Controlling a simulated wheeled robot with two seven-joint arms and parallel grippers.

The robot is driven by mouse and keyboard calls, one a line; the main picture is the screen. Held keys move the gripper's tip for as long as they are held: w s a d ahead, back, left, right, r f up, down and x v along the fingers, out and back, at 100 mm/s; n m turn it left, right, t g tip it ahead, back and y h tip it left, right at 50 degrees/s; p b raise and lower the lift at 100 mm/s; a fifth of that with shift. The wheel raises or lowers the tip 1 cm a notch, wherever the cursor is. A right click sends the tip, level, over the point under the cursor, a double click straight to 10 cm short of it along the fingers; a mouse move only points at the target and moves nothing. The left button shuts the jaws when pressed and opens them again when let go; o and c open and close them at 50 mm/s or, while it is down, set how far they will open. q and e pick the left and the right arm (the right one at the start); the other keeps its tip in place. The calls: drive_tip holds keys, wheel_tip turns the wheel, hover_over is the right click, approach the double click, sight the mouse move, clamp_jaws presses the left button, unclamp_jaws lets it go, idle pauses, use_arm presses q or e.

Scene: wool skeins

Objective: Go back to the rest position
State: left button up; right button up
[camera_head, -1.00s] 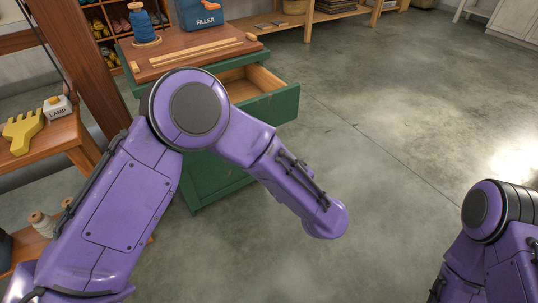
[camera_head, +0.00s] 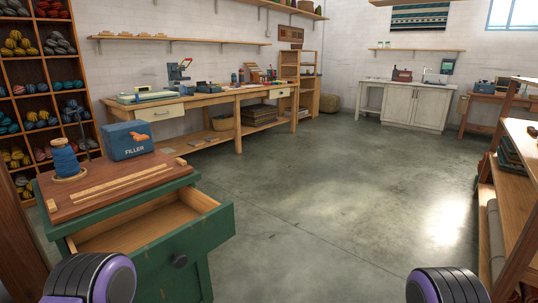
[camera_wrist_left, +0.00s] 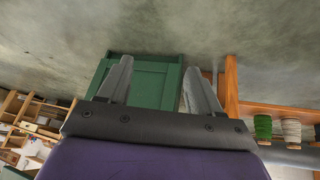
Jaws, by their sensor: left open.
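My left gripper (camera_wrist_left: 158,88) shows in the left wrist view with its two grey fingers apart and nothing between them. Beyond the fingers are the green cabinet (camera_wrist_left: 150,80) and the concrete floor. In the head view only a purple and black joint of my left arm shows at the bottom left, and one of my right arm at the bottom right. Neither gripper shows in the head view. The green cabinet (camera_head: 180,262) stands at the left with its top drawer (camera_head: 140,226) pulled open; the visible inside is bare.
A blue FILLER box (camera_head: 128,142) and a blue thread cone (camera_head: 65,160) stand on the cabinet's wooden top. Wool cubbies (camera_head: 5,75) rise behind. A workbench (camera_head: 215,98) lines the back wall. Wooden shelving (camera_head: 525,205) stands at the right. The middle floor (camera_head: 340,190) is clear.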

use_arm(q)
drive_tip(key=s+a+f+g+y, duration=0.1)
drive_tip(key=s+a+g, duration=0.1)
drive_tip(key=s+a, duration=0.45)
wheel_tip(320, 180, up, 20)
drive_tip(key=s+d+p, duration=0.1)
drive_tip(key=p, duration=1.9)
drive_tip(key=shift+s+f, duration=0.15)
drive_tip(key=shift+s, duration=0.2)
drive_tip(key=shift+d, duration=0.1)
